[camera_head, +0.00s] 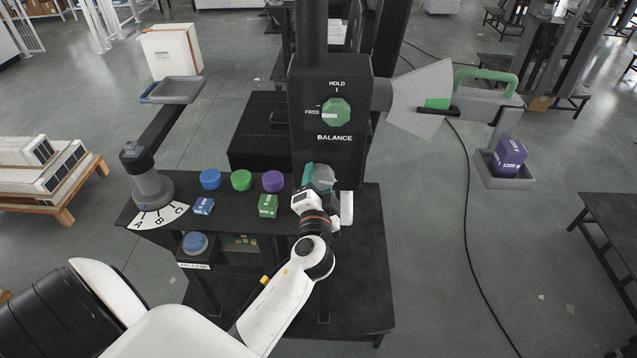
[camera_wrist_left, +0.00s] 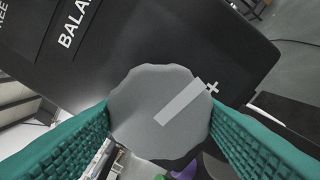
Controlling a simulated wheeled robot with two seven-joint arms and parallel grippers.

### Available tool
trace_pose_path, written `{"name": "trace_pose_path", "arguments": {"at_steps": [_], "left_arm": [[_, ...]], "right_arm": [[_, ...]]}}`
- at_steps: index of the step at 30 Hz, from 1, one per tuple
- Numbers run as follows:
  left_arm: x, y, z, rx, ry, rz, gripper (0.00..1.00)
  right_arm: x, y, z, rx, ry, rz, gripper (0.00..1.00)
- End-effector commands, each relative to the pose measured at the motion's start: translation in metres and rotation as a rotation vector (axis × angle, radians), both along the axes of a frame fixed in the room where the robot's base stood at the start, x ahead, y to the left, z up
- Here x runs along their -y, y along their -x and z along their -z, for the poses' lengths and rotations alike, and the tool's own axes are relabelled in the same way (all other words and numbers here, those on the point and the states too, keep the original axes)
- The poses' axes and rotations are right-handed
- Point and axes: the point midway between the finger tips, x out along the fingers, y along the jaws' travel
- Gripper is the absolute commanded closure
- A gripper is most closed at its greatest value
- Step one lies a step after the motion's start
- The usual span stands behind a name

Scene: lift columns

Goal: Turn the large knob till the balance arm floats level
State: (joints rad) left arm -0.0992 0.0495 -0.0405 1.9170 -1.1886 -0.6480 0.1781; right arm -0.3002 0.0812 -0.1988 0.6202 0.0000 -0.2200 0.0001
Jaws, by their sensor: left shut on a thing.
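The large knob (camera_wrist_left: 150,112) is a grey scalloped disc with a pale bar across it, pointing up and right towards a plus sign. The teal fingers of my left gripper (camera_wrist_left: 160,120) are shut on its two sides. In the head view my left gripper (camera_head: 320,178) is at the column's lower front, and it and the wrist mostly hide the knob. The balance arm (camera_head: 485,103) reaches right from the column. Its black pointer (camera_head: 452,111) lies by the lower edge of the green patch (camera_head: 437,103) on the fan-shaped plate. My right gripper is not in view.
A purple weight (camera_head: 509,157) sits in the hanging tray (camera_head: 493,182). A green switch (camera_head: 336,112) above has HOLD and FREE labels, its white mark at FREE. Blue, green and purple caps (camera_head: 241,180) and small blocks stand on the bench left of my gripper, beside a grey lever (camera_head: 150,182).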

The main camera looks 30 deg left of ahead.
Motion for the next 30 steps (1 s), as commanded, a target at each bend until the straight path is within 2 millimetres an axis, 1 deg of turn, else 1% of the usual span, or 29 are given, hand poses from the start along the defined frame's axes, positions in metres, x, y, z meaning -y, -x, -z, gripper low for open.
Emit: {"name": "trace_pose_path", "arguments": {"at_steps": [3, 6, 15, 16, 19, 27, 30], "left_arm": [[0.0002, 0.0001, -0.0004, -0.051, -0.082, 0.001, 0.64], [0.0001, 0.0002, -0.0004, -0.073, -0.117, 0.001, 0.64], [0.0, 0.0001, -0.0002, -0.076, -0.123, 0.001, 0.64], [0.0, 0.0001, -0.0002, -0.076, -0.122, 0.001, 0.36], [0.0, 0.0001, -0.0002, -0.076, -0.122, 0.001, 0.2], [0.0001, 0.0004, -0.0002, -0.075, -0.122, 0.0, 0.19], [0.0029, 0.0044, 0.0013, -0.076, -0.121, 0.001, 0.19]], "right_arm": [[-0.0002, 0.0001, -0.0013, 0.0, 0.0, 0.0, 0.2], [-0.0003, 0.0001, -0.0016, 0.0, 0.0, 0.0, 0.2], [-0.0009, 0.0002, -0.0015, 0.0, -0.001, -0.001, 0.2], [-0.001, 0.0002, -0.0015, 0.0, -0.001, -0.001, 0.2], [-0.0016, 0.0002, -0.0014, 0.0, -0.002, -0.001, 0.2], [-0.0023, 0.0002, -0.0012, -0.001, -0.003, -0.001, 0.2], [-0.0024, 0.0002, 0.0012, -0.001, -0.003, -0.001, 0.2]]}}
